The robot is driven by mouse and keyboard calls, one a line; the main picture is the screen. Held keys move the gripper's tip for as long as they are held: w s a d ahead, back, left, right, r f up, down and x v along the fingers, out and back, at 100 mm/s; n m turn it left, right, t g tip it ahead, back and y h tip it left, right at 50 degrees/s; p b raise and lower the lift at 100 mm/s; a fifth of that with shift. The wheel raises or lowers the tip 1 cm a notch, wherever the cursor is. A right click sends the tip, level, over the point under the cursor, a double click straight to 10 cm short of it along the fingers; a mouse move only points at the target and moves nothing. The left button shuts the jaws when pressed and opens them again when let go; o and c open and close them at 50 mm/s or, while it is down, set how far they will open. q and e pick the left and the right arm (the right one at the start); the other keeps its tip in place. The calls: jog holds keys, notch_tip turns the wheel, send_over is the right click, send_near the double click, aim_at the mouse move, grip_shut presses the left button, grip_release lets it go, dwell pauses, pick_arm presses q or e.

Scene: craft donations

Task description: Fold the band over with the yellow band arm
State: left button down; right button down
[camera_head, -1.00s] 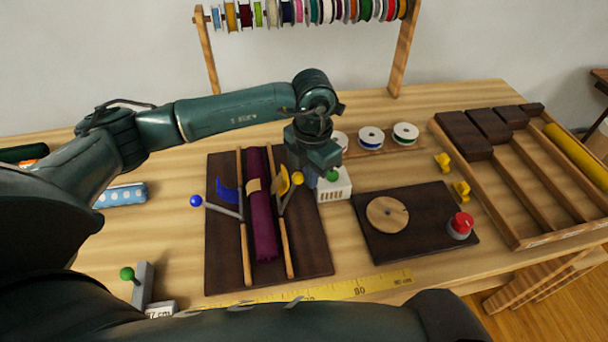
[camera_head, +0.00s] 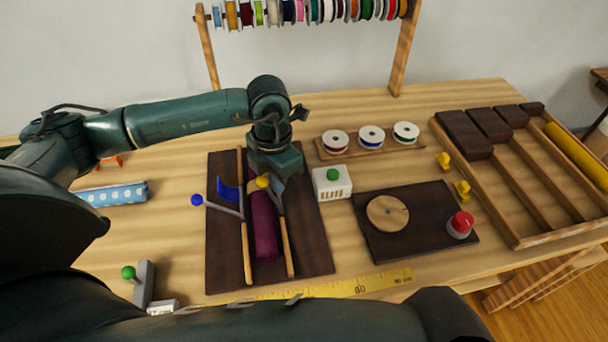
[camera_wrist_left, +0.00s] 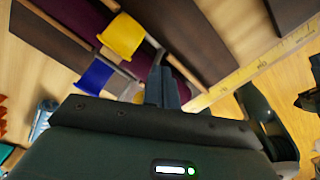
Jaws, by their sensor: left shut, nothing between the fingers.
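The purple fabric roll (camera_head: 263,230) lies between two wooden rails on a dark board (camera_head: 225,265). The yellow band arm shows by its round yellow knob (camera_head: 263,182) in the head view; its yellow paddle (camera_wrist_left: 122,36) shows in the left wrist view, over the roll. The blue paddle (camera_head: 228,190) of the other arm stands left of the roll and also shows in the left wrist view (camera_wrist_left: 95,76). My left gripper (camera_head: 274,182) is shut and empty, just right of the yellow knob; I cannot tell whether they touch. It hides the band in the head view. My right gripper is out of view.
A white box with a green button (camera_head: 332,184) stands right of the board. Behind it is a tray with several spools (camera_head: 370,138). A dark plate with a wooden disc (camera_head: 388,214) and red knob (camera_head: 461,224) lies further right. A yellow tape measure (camera_head: 360,284) runs along the front.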

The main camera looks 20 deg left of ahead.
pick_arm(q)
jog(key=shift+s+a, duration=0.35)
jog(key=shift+a, duration=0.15)
jog(key=shift+r, duration=0.1)
notch_tip(320, 180, up, 6)
jog(key=p, duration=0.3)
jog(key=shift+p, duration=0.4)
notch_tip(320, 180, up, 3)
jog(key=shift+f, duration=0.1)
